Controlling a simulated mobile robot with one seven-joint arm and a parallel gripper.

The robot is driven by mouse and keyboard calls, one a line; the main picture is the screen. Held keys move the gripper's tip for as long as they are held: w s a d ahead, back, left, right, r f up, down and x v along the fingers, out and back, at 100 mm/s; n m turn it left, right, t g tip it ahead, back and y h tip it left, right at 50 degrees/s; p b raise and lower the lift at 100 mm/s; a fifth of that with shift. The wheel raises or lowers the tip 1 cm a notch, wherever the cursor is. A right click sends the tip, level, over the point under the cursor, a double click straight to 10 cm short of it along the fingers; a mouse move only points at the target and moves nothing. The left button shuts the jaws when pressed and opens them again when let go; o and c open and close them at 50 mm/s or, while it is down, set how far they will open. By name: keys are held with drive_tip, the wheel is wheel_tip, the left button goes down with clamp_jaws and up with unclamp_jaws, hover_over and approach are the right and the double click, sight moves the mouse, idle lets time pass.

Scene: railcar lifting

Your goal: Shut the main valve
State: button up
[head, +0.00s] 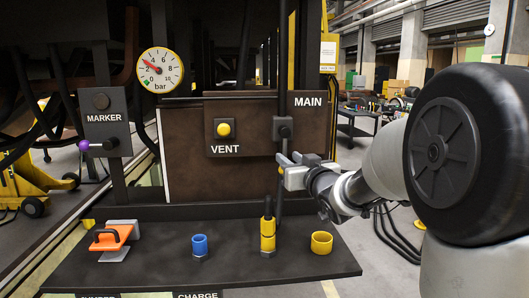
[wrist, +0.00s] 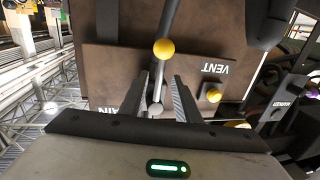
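The main valve (head: 284,128) is a dark block on a dark pipe, on the brown panel beside the MAIN label. Its lever ends in a yellow ball knob, clear in the wrist view (wrist: 163,48). In the head view, only a bit of yellow shows by the fingers. My gripper (head: 287,166) is just below the valve block, in front of the panel. In the wrist view, its two fingers (wrist: 163,80) stand apart with the lever between them. They do not look closed on it. The gripper hides part of the lever in the head view.
The VENT button (head: 224,129) is yellow, left of the valve. The MARKER box (head: 103,118) has a purple-knobbed lever. A dark shelf (head: 220,272) below carries orange, blue and yellow fittings.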

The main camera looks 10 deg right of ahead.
drive_tip(key=w, duration=0.2)
drive_tip(key=w+a, duration=0.1)
drive_tip(key=w, duration=0.5)
drive_tip(key=shift+a, duration=0.3)
clamp_jaws()
